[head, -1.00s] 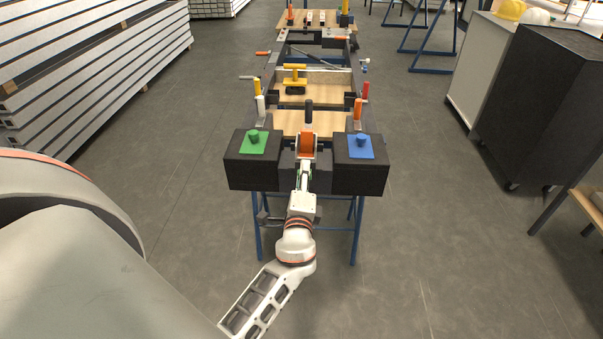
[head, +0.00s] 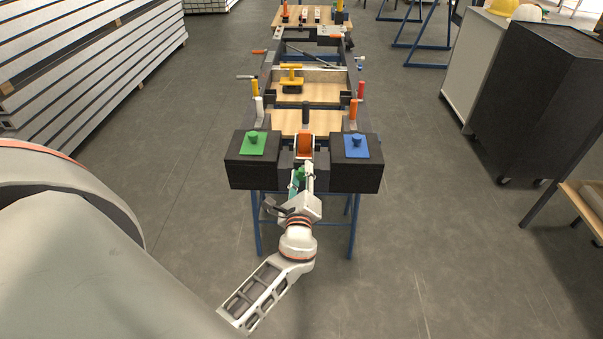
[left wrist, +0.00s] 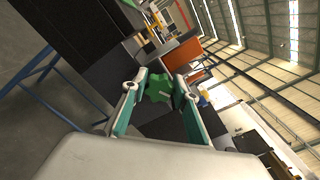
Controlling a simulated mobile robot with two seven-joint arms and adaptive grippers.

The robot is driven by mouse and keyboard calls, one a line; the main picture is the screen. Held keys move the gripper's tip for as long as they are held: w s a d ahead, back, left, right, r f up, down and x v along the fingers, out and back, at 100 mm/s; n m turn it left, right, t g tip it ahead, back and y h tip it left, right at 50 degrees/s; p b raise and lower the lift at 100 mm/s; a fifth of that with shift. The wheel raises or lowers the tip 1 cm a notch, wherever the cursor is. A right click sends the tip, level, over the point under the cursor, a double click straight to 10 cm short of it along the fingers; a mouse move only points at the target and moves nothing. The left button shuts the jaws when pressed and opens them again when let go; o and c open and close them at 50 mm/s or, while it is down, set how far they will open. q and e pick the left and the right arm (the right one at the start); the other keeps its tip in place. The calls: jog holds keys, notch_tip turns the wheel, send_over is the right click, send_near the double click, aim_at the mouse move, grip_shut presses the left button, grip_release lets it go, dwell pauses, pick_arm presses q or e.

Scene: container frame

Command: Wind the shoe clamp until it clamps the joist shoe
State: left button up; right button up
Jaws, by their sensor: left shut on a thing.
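The shoe clamp's green star-shaped knob (left wrist: 158,88) sits between the two teal-padded fingers of my left gripper (left wrist: 157,102) in the left wrist view. My left gripper (head: 304,178) is shut on the knob, at the near end of the frame, between two black blocks. In the head view the green knob (head: 298,175) shows partly beside the fingers. An orange part with a black handle (head: 305,146) stands just behind it. I cannot make out the joist shoe clearly or whether the clamp touches it. My right gripper is not in view.
The left black block (head: 240,178) carries a green plate with a knob (head: 252,146); the right one (head: 365,180) carries a blue plate (head: 357,147). Toggle clamps with coloured handles line the frame behind. A dark cabinet (head: 535,100) stands at right.

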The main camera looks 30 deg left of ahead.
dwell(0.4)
pick_arm(q)
jog(key=o, duration=1.1)
jog(key=v, duration=1.2)
jog(key=shift+s, duration=0.1)
jog(key=s+d+f+n+g+h, duration=0.1)
jog(key=s+d+f+n+h, duration=0.2)
jog(key=s+f+n+h, duration=0.1)
jog(key=s+d+f+n+g+h, duration=0.2)
jog(key=s+d+f+n+h, duration=0.2)
jog(key=s+f+n, duration=0.2)
jog(key=s+d+f+n+g+h, duration=0.1)
jog(key=s+d+f+n+h, duration=0.3)
jog(key=f, duration=0.4)
jog(key=shift+s+f+n+g, duration=0.15)
jog(key=shift+s+f+n, duration=0.05)
jog(key=shift+n, duration=0.35)
jog(key=shift+s+f+n+g, duration=0.15)
jog(key=shift+s+f+n, duration=0.1)
jog(key=shift+n, duration=0.3)
